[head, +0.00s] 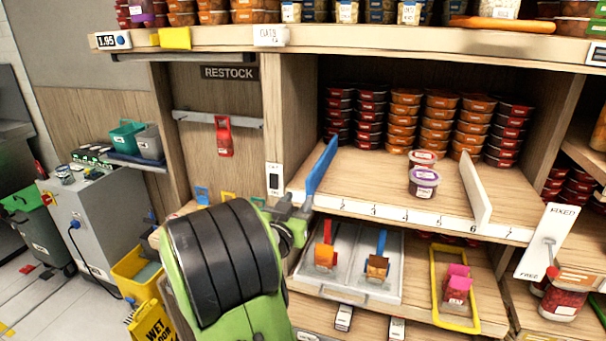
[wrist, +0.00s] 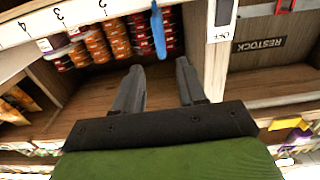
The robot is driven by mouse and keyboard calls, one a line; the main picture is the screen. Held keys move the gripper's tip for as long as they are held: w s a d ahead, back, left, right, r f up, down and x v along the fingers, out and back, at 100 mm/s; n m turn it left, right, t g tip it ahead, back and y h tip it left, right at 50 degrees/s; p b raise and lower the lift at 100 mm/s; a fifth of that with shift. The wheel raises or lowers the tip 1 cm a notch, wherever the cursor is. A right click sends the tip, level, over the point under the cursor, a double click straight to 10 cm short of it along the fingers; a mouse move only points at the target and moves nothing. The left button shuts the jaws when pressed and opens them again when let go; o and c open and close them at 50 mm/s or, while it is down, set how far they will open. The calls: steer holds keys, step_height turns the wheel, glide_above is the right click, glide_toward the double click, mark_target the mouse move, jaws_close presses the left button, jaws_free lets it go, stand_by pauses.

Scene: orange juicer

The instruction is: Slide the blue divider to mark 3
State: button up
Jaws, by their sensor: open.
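The blue divider (head: 321,167) stands upright at the left end of the shelf, near the left wall of the bay. In the wrist view it shows as a blue strip (wrist: 158,32) hanging down, since that view is upside down. The numbered strip (head: 400,214) runs along the shelf's front edge; its mark 3 (head: 373,209) is right of the divider. My gripper (head: 302,207) is just in front of the shelf edge, close below the divider. In the wrist view its two fingers (wrist: 160,85) are apart with nothing between them. Whether a finger touches the divider cannot be told.
A white divider (head: 475,190) stands at the shelf's right. Two tubs (head: 423,180) sit between the dividers near the front, with several stacks of tubs (head: 440,120) behind. The bay's left post (head: 288,110) is close to my gripper. A tray (head: 345,265) lies below.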

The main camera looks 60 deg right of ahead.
mark_target(307, 185)
steer(key=d+p, duration=0.1)
steer(key=d, duration=0.2)
steer(key=w+d+p, duration=0.1)
steer(key=d+p, duration=0.1)
steer(key=d, duration=0.2)
steer(key=d+p, duration=0.2)
steer(key=d, duration=0.1)
steer(key=shift+w+d+r, duration=0.1)
steer(key=shift+w+d, duration=0.3)
jaws_close()
